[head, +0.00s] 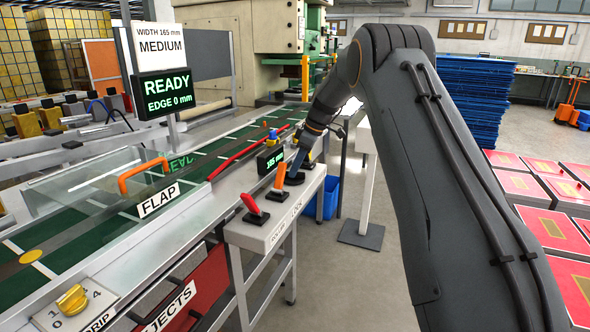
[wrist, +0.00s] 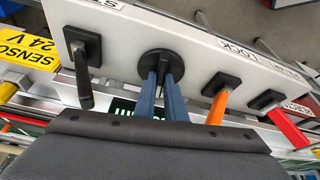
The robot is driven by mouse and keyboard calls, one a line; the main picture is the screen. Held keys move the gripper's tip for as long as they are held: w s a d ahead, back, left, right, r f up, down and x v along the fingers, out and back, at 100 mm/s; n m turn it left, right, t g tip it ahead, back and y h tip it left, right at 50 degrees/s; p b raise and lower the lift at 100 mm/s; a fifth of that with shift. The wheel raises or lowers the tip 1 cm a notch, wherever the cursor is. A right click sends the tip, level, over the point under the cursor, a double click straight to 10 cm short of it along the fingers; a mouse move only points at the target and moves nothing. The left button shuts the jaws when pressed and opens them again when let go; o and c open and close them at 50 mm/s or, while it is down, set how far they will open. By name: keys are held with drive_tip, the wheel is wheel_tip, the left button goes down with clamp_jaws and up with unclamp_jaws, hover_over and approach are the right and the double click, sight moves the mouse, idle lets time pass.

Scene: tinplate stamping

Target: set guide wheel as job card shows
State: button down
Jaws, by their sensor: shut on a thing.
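The guide wheel (wrist: 153,58) is a black round knob on the grey panel. My gripper (wrist: 163,82) is shut on it with blue fingers, seen in the wrist view; in the head view my gripper (head: 297,165) reaches down to the panel and largely hides the wheel. The job card (head: 160,46) reads WIDTH 165 mm MEDIUM. The small width display (head: 270,160) beside the wheel reads 165 mm in green. The status screen (head: 166,93) under the card reads READY, EDGE 0 mm.
An orange lever (head: 279,180) by the LOCK label and a red lever (head: 252,208) stand close to the wheel. A black lever (wrist: 83,75) stands on its other side. The clear flap (head: 120,190) covers the green conveyor. A blue bin (head: 328,197) is below.

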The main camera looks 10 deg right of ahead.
drive_tip(key=c, duration=1.8)
unclamp_jaws()
drive_tip(key=b+v, duration=0.1)
drive_tip(key=v, duration=0.6)
drive_tip(key=shift+d+r, duration=0.1)
drive_tip(key=shift+s+d+r, duration=0.1)
drive_tip(key=shift+r, duration=0.15)
